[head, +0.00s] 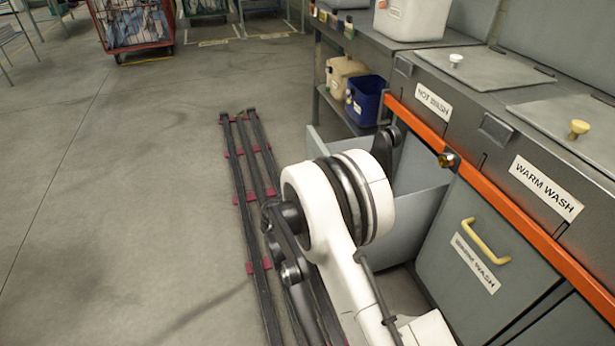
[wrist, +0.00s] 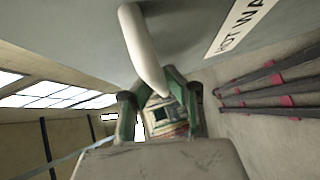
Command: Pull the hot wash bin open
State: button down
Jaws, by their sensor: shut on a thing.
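The hot wash bin (head: 412,215) stands out from the bench front in the head view, its grey side walls showing below the hot wash label (head: 433,100). My white arm covers much of it. In the wrist view, the bin's grey front (wrist: 195,30) carries a label partly cut off by the frame edge. Its pale curved handle (wrist: 143,48) runs down to my gripper (wrist: 162,88). The green-and-dark fingers are shut on the handle's lower part. In the head view my arm hides the gripper and handle.
The warm wash bin (head: 458,262) is shut beside it, with a yellow handle (head: 486,241). An orange rail (head: 500,207) runs along the bench. Floor rails with red ties (head: 250,193) lie left of the bin. Open floor lies farther left, with a laundry cart (head: 133,25) behind.

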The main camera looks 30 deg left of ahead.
jog(key=c, duration=1.7)
grip_release()
jog(key=s, duration=0.4)
jog(key=s+d+r, duration=0.1)
jog(key=s, duration=0.6)
jog(key=shift+s+d+r, duration=0.2)
jog(key=shift+s+r, duration=0.2)
